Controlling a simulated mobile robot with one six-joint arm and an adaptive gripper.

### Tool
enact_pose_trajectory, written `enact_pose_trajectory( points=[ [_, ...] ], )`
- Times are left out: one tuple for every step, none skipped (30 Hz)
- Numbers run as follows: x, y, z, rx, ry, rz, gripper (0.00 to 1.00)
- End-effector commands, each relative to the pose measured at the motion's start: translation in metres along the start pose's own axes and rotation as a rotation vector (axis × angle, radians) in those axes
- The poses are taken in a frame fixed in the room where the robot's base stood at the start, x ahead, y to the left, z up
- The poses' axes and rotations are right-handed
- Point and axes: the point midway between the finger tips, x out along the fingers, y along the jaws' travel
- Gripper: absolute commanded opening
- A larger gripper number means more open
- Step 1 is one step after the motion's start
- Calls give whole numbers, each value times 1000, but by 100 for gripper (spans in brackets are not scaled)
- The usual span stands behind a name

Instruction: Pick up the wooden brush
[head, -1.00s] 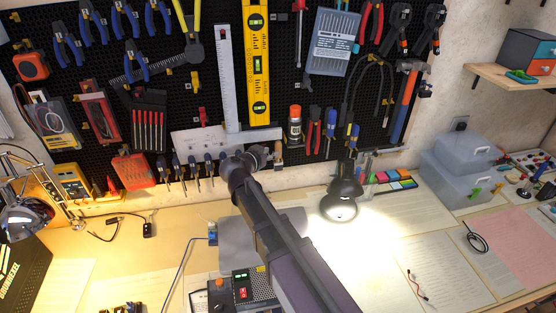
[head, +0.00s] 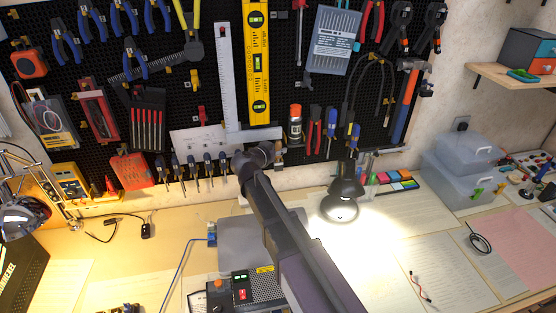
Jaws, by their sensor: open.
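My gripper (head: 266,154) is at the lower middle of the pegboard, reaching up toward the board at the end of my arm. It is open, though its fingers are small and mostly hidden by the wrist. A small light-brown piece, which looks like the wooden brush (head: 279,156), shows just right of the gripper, hanging low on the board. Most of it is hidden behind the gripper. I cannot tell whether the fingers touch it.
The pegboard (head: 210,95) is crowded with tools. A steel square (head: 200,140) hangs left of the gripper, and an orange-capped can (head: 295,125) is to the right. A black lamp (head: 346,188) stands on the desk below right. Clear storage boxes (head: 458,165) are far right.

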Motion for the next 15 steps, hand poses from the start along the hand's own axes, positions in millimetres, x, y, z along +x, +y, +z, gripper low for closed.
enact_pose_trajectory(
  points=[
    [0, 0, 0, 0, 0, 0, 43],
    [0, 0, 0, 0, 0, 0, 43],
    [0, 0, 0, 0, 0, 0, 43],
    [0, 0, 0, 0, 0, 0, 43],
    [0, 0, 0, 0, 0, 0, 43],
    [0, 0, 0, 0, 0, 0, 43],
    [0, 0, 0, 0, 0, 0, 43],
    [0, 0, 0, 0, 0, 0, 34],
    [0, 0, 0, 0, 0, 0, 22],
    [0, 0, 0, 0, 0, 0, 13],
    [0, 0, 0, 0, 0, 0, 4],
    [0, 0, 0, 0, 0, 0, 0],
    [0, 0, 0, 0, 0, 0, 0],
    [0, 0, 0, 0, 0, 0, 0],
    [0, 0, 0, 0, 0, 0, 0]
  ],
)
